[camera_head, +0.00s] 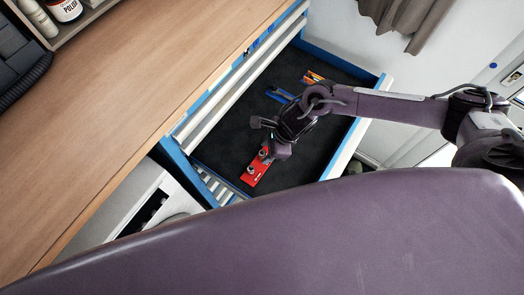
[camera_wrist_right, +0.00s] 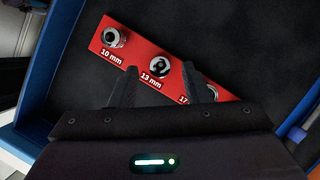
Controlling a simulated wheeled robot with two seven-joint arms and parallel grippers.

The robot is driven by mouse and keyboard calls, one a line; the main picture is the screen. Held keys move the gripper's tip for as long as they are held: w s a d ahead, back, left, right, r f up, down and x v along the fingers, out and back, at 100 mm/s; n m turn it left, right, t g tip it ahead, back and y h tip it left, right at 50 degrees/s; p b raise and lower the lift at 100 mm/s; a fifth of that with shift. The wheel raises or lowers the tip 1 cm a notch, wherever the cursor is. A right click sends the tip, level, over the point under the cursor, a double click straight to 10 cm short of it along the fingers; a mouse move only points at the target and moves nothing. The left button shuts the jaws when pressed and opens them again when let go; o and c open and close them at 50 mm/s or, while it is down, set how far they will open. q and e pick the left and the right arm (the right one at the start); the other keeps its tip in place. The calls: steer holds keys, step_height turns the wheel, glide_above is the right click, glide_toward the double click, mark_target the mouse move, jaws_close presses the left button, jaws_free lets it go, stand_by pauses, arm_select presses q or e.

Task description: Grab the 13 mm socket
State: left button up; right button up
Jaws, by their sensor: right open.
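A red socket holder (camera_head: 254,174) lies on the dark liner of an open blue drawer. In the right wrist view the red holder (camera_wrist_right: 136,59) carries sockets labelled 10 mm, 13 mm and 17, the last label partly hidden. The 13 mm socket (camera_wrist_right: 159,65) is the middle one, a short metal cylinder standing in the holder. My right gripper (camera_head: 264,137) is over the drawer. In the wrist view my right gripper (camera_wrist_right: 165,79) is open and empty, its fingertips on either side of the 13 mm socket's near side. Contact cannot be judged. My left gripper is out of view.
The blue drawer wall (camera_head: 178,160) bounds the left side. Blue-handled pliers (camera_head: 280,95) and an orange-handled tool (camera_head: 313,77) lie farther back in the drawer. A wooden worktop (camera_head: 110,110) runs along the left. Dark liner around the holder is mostly bare.

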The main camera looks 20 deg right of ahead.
steer(key=shift+x, duration=1.3)
jaws_close()
steer(key=shift+r, duration=0.1)
